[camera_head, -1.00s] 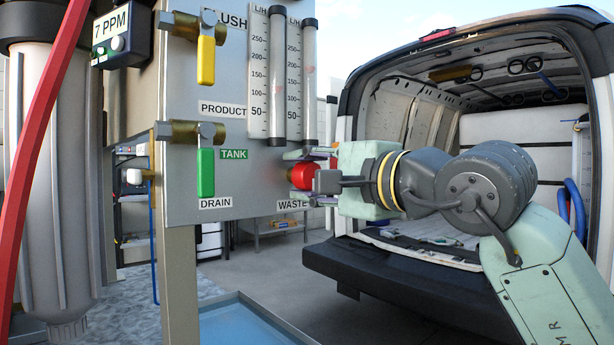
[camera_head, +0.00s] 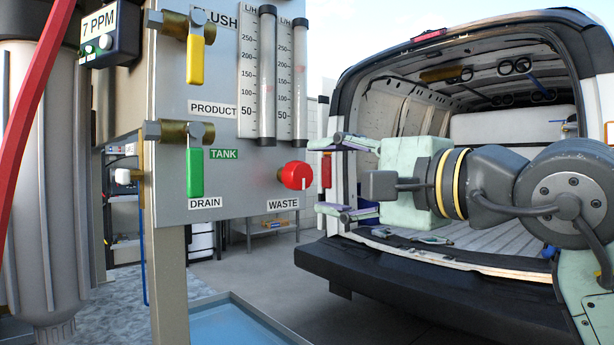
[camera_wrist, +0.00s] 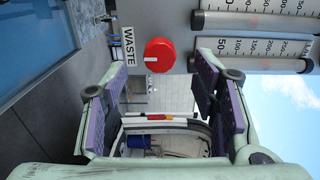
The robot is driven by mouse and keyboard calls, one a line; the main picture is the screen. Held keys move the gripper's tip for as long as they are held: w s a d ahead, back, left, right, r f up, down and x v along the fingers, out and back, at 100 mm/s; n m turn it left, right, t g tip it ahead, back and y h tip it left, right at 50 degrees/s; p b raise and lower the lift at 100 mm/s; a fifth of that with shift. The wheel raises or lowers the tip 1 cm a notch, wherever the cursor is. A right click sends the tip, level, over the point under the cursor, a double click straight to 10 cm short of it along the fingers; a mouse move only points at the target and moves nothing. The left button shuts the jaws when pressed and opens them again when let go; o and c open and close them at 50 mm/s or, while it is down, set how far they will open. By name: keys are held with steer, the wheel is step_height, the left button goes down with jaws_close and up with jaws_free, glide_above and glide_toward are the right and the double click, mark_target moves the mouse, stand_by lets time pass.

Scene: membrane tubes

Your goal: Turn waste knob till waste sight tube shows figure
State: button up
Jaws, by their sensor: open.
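The red waste knob (camera_head: 296,175) sits low on the grey panel, above the WASTE label (camera_head: 283,203). It also shows in the wrist view (camera_wrist: 160,54), with a white pointer mark on its face. Two clear sight tubes with L/H scales stand above it; the right-hand tube (camera_head: 300,85) is nearest above the knob. I cannot make out a clear float level in either tube. My gripper (camera_head: 328,176) is open and empty, just right of the knob and apart from it. In the wrist view its fingers (camera_wrist: 160,78) are spread, with the knob beyond the gap.
A blue tray (camera_head: 215,322) lies below. The open van (camera_head: 440,262) stands behind my arm. A red hose (camera_head: 38,100) crosses the left edge.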

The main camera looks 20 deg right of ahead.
steer(key=v, duration=0.5)
stand_by(0.5)
